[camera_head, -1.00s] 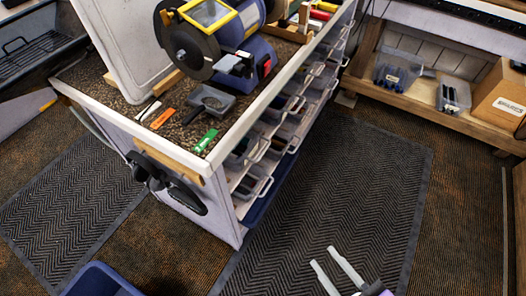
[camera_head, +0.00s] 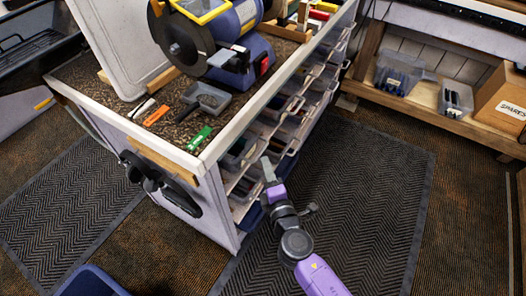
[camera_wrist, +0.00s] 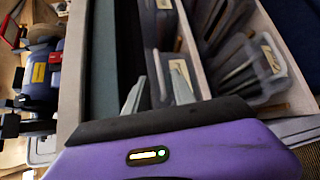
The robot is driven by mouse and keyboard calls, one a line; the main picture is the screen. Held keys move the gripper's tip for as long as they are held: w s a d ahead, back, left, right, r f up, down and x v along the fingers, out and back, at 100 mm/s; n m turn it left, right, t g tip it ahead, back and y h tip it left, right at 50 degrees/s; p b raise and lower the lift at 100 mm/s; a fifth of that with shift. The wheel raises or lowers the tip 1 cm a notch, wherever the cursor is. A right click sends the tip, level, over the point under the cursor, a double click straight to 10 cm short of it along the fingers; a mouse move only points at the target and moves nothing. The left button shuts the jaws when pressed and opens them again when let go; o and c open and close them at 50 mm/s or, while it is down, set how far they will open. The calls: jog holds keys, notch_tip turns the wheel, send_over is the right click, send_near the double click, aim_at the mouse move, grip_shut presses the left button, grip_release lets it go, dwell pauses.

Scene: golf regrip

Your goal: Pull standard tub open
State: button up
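Several translucent tubs sit in rows of shelves in the side of the workbench. One tub (camera_head: 238,152) in the upper row is at the near corner, and another tub (camera_head: 246,186) is below it. I cannot tell which is the standard tub. My gripper (camera_head: 267,170) is at the fronts of the near tubs. In the wrist view my gripper (camera_wrist: 160,86) has its two fingers apart, pointing at the shelf. A labelled tub (camera_wrist: 270,60) is to the right of the fingers, and its label is unreadable. Contact with a tub cannot be told.
On the bench (camera_head: 118,108) stand a grinder (camera_head: 236,45), a grey tray (camera_head: 208,98) and a green-handled tool (camera_head: 199,139). A blue bin (camera_head: 90,283) is on the floor at front left. The dark mat (camera_head: 375,180) right of the bench is clear.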

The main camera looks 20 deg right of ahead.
aim_at(261, 151)
jog(key=shift+x, duration=3.95)
grip_shut()
